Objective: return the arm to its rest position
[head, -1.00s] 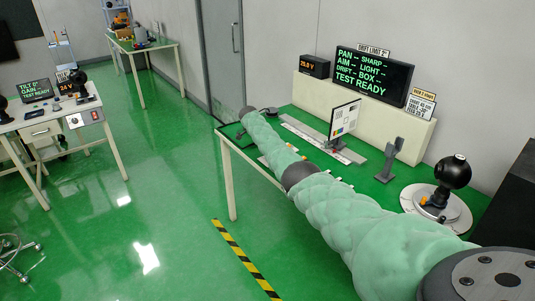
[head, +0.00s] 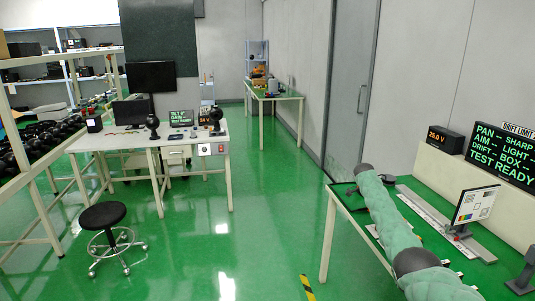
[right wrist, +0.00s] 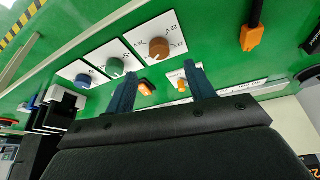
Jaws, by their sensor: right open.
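My right arm, in a pale green padded sleeve, reaches in from the lower right of the head view. It extends over the green-topped test bench (head: 343,203), its dark far joint near the bench's left end. The right gripper's fingers cannot be made out there. In the right wrist view my right gripper (right wrist: 161,68) has its two dark blue fingers spread apart, with nothing held between them. Beyond the fingers lie white panels with a brown knob (right wrist: 159,48), a green knob (right wrist: 117,67) and orange connectors (right wrist: 250,39) on the green top. My left gripper is not in view.
The bench also bears a test chart (head: 475,205), a grey stand (head: 525,272) and a lit display (head: 500,150). A second workbench (head: 150,141) and a black stool (head: 102,216) stand at left. A green-topped table (head: 272,92) is farther back. Open floor lies between.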

